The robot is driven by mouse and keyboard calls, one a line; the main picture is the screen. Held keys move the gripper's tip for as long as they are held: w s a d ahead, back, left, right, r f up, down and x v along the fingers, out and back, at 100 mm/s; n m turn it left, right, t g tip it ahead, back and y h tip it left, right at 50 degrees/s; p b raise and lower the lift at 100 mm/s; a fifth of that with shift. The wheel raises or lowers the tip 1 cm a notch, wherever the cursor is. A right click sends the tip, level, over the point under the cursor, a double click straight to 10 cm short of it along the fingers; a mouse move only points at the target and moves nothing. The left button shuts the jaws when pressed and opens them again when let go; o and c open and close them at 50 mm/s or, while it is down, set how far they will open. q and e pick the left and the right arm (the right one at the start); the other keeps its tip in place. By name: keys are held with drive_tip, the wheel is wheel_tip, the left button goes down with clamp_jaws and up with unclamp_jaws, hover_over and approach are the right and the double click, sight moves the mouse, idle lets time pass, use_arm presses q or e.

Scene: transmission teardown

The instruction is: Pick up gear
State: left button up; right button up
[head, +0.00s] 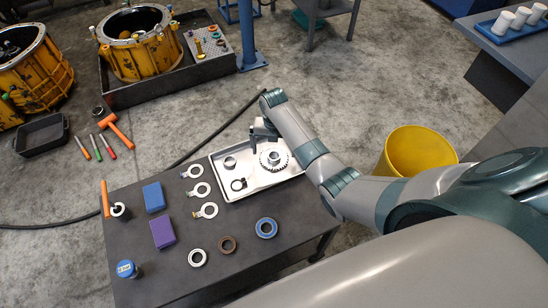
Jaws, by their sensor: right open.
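A metal gear (282,164) with a raised hub lies in the right part of the shallow silver tray (240,192), on the dark workbench. My right gripper (264,146) is open, with its fingers pointing down over the tray, just above and left of the gear in the picture. I see nothing between its fingers. A contact between the fingers and the gear cannot be made out. My left gripper is not in view.
A yellow bin (420,150) stands on the floor at right.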

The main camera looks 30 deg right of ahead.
sight(274, 153)
drive_tip(key=shift+w+f, duration=0.1)
drive_tip(key=shift+f, duration=1.4)
drive_tip(key=c, duration=1.7)
